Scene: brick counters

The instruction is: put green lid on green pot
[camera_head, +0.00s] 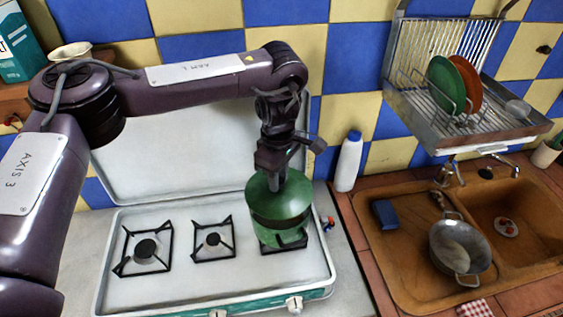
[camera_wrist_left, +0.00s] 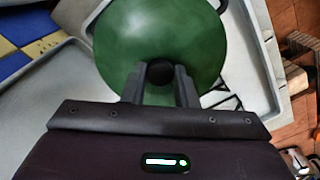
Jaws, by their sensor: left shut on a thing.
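The green lid (camera_head: 275,197) is held tilted just above the green pot (camera_head: 283,236), which stands on the right burner of the stove. A dark gap shows between lid and pot at the front; I cannot tell whether their rims touch at the back. My left gripper (camera_head: 272,182) points down and is shut on the lid's knob. In the left wrist view the lid (camera_wrist_left: 160,40) fills the top middle, and its dark round knob (camera_wrist_left: 160,73) sits between the fingers of my left gripper (camera_wrist_left: 160,78). The lid hides the pot there. My right gripper is not in view.
The white stove (camera_head: 180,285) has two free burners to the left and a raised cover behind. A white bottle (camera_head: 348,162) stands to the right. Further right are a sink with a metal pan (camera_head: 460,246) and a dish rack (camera_head: 440,60) with plates above.

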